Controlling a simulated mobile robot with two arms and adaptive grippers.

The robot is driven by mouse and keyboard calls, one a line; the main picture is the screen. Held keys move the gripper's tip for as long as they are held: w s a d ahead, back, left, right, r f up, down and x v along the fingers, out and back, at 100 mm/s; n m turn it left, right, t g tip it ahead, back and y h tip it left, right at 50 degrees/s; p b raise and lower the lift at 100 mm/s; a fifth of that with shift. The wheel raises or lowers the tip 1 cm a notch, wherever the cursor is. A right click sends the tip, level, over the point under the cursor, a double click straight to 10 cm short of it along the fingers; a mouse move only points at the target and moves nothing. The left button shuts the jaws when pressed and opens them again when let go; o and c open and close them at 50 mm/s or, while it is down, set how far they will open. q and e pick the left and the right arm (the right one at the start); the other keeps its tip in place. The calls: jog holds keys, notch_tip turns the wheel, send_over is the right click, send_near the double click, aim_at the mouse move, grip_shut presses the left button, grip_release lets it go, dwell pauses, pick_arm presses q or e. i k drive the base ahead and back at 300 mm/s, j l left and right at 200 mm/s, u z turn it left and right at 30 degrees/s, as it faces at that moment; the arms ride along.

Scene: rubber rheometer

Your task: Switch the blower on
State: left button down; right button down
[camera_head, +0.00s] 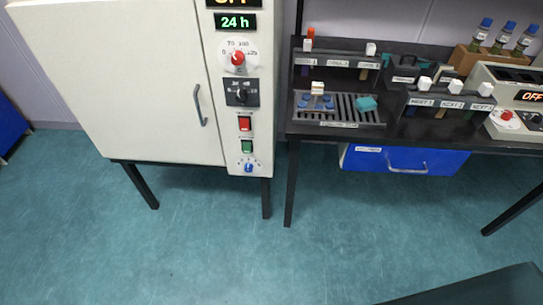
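A cream oven-like cabinet (140,80) stands on dark legs at the left, its door shut. Its control panel shows a display (231,2) cut off by the top edge, apparently reading OFF, and a green "24 h" display (235,22). I cannot read which control is the blower's; neither rocker looks lit. Neither gripper is in view.
A dark bench (292,150) to the right carries labelled racks, a slotted tray (362,124), bottles (502,38) and a cream instrument (495,125) reading OFF. A blue drawer (440,163) hangs beneath. The teal floor (200,240) before the cabinet is clear.

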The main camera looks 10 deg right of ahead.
aim_at(247, 148)
jog(key=k+l+z, duration=0.1)
jog(key=l, duration=0.15)
jog(key=j+z, duration=0.15)
jog(key=z, duration=0.25)
jog(key=i+j+z, duration=0.15)
jog(key=z, duration=0.2)
jog(key=j+z, duration=0.15)
jog(key=z, duration=0.25)
jog(key=j+z, duration=0.2)
jog(key=z, duration=0.15)
jog(key=j+z, duration=0.15)
jog(key=j, duration=0.3)
jog(key=j+z, duration=0.15)
jog(key=j, duration=0.3)
jog(key=k+j+z, duration=0.15)
jog(key=j, duration=0.25)
jog(key=k+j+z, duration=0.15)
jog(key=j, duration=0.3)
jog(key=j+z, duration=0.15)
jog(key=j, duration=0.25)
jog(key=k+j+z, duration=0.15)
jog(key=j, duration=0.25)
